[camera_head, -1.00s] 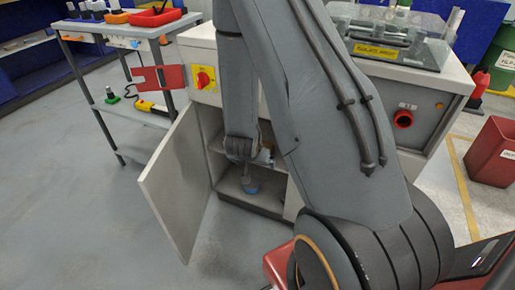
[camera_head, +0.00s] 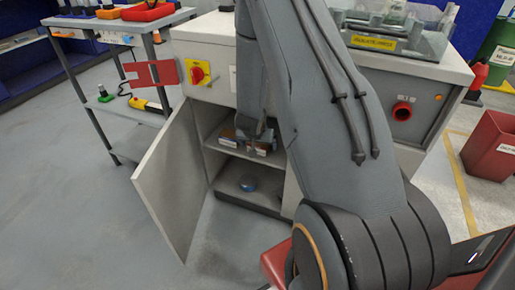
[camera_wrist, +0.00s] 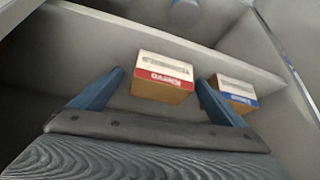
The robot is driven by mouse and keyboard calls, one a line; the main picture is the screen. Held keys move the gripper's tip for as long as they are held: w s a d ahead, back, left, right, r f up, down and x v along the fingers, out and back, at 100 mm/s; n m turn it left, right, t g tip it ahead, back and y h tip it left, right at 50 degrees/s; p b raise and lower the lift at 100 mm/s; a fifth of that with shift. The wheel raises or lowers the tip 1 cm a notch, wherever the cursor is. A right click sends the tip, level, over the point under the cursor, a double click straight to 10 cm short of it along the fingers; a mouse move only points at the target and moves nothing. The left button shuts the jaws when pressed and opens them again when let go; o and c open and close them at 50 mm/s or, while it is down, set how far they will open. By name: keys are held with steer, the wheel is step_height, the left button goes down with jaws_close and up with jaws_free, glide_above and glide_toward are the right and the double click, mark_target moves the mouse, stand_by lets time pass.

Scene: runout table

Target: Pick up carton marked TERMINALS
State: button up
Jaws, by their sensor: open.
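Two small brown cartons sit on the shelf inside the open cabinet. In the wrist view, one carton with a red-and-white label (camera_wrist: 162,80) lies between my gripper's fingertips. The other, with a blue-and-white label (camera_wrist: 237,92), is to its right, partly behind the right finger. The small print is too blurred for me to tell which is marked TERMINALS. My gripper (camera_wrist: 158,77) is open, with its two blue fingers apart and nothing clearly held. In the head view my gripper (camera_head: 256,148) is at the shelf, partly hiding the cartons.
The cabinet door (camera_head: 166,185) stands open at the left. The shelf (camera_wrist: 75,40) and cabinet side walls bound the space closely. A round blue object (camera_head: 248,183) is on the cabinet floor below. A red bin (camera_head: 492,150) stands at the right.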

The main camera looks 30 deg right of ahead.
steer(key=shift+w+d+f, duration=0.15)
steer(key=shift+w+f, duration=0.05)
steer(key=shift+f, duration=0.25)
steer(key=c, duration=1.2)
steer(key=shift+r, duration=0.1)
